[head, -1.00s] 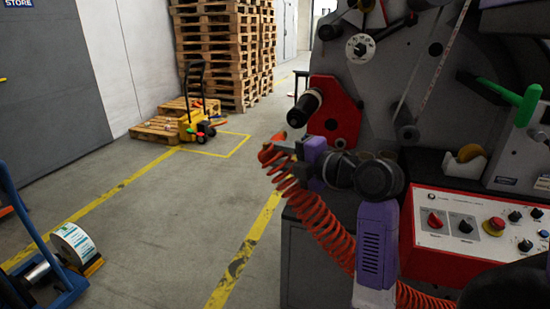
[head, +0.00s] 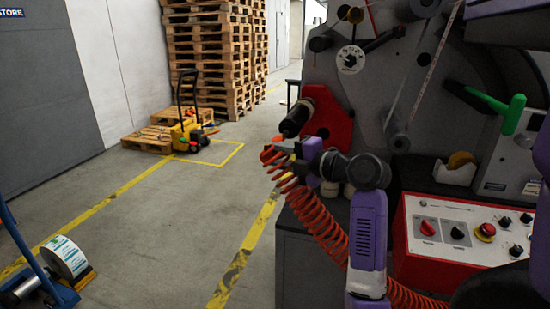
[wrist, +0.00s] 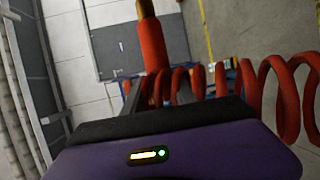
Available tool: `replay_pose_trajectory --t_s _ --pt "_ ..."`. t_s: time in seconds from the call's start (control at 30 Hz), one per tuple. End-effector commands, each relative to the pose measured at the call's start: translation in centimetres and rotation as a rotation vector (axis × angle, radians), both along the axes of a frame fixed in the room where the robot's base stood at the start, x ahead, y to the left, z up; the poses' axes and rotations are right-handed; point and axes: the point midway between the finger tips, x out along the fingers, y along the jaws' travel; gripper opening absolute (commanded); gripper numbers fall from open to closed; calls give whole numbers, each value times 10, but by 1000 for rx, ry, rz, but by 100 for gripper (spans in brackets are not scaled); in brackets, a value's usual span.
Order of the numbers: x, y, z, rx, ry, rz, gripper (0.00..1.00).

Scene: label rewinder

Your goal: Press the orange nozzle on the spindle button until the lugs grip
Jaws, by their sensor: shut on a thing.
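My gripper (head: 280,150) is shut on the orange nozzle (head: 278,139), with a red coiled hose (head: 322,229) trailing below it. In the wrist view the nozzle (wrist: 152,45) is a red-orange cylinder with a brass-coloured tip (wrist: 146,8) pointing away from my gripper (wrist: 135,108). The black spindle (head: 297,118) sticks out of a red plate (head: 333,126) on the machine. In the head view the nozzle appears just below the spindle's near end. I cannot tell whether they touch. The spindle button and lugs cannot be made out.
A red-edged control box (head: 463,232) with knobs and a tape dispenser (head: 457,169) are at the right. A green handle (head: 513,112) sticks out above. Open floor lies left, with a pallet truck (head: 187,134), stacked pallets (head: 217,55) and a label roll (head: 66,258).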

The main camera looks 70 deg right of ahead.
Motion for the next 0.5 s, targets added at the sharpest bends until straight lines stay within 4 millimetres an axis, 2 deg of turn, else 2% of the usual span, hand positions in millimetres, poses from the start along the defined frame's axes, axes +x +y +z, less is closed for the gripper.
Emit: replay_pose_trajectory --t_s 0.5 --pt "2 -27 0 -2 -2 -1 0"
